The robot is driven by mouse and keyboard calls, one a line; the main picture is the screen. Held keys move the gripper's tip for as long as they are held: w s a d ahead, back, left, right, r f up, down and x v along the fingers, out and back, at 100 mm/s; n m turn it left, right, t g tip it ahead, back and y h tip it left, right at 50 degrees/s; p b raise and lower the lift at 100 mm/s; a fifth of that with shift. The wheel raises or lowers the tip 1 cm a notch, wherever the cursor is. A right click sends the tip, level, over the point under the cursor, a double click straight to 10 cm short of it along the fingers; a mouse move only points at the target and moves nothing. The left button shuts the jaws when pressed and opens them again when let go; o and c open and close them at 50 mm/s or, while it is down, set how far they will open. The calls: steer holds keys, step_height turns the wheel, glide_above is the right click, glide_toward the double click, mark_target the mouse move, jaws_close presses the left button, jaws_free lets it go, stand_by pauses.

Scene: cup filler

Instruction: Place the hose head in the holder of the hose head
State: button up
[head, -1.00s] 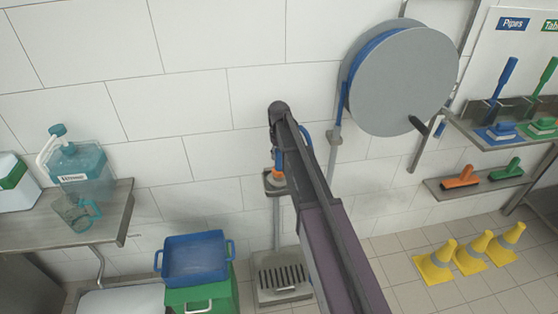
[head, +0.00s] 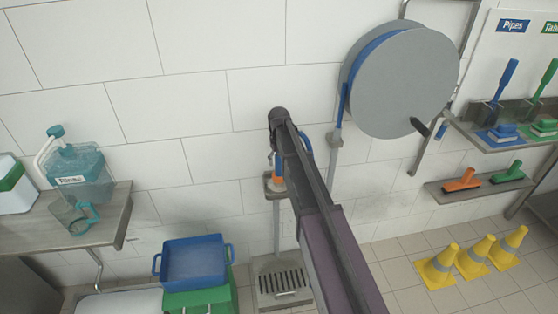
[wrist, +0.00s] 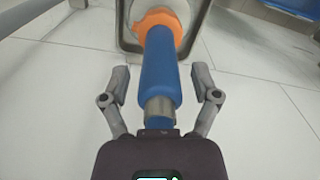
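The hose head shows in the wrist view as a blue grip (wrist: 159,75) with an orange collar (wrist: 158,20) and a metal fitting at its near end. The orange end sits at the grey frame of the holder (wrist: 128,34); I cannot tell how deeply it is seated. My gripper (wrist: 160,78) has a finger on each side of the blue grip, with visible gaps, so it is open around it. In the head view the holder (head: 271,190) is on a wall post, with the orange part (head: 279,184) at it. My arm hides most of the hose head.
A grey hose reel (head: 403,82) is on the wall at upper right. Shelves with brushes (head: 461,181) and yellow cones (head: 439,267) are at right. A drain stand (head: 280,281) is below the holder.

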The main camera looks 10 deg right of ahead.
steer(key=shift+r, duration=0.1)
stand_by(0.3)
step_height(320, 180, up, 12)
steer(key=p, duration=1.2)
steer(key=shift+s, duration=0.1)
stand_by(0.7)
steer(key=s+m, duration=0.3)
steer(key=s, duration=2.5)
steer(key=shift+s+d, duration=0.4)
steer(key=shift+d, duration=0.05)
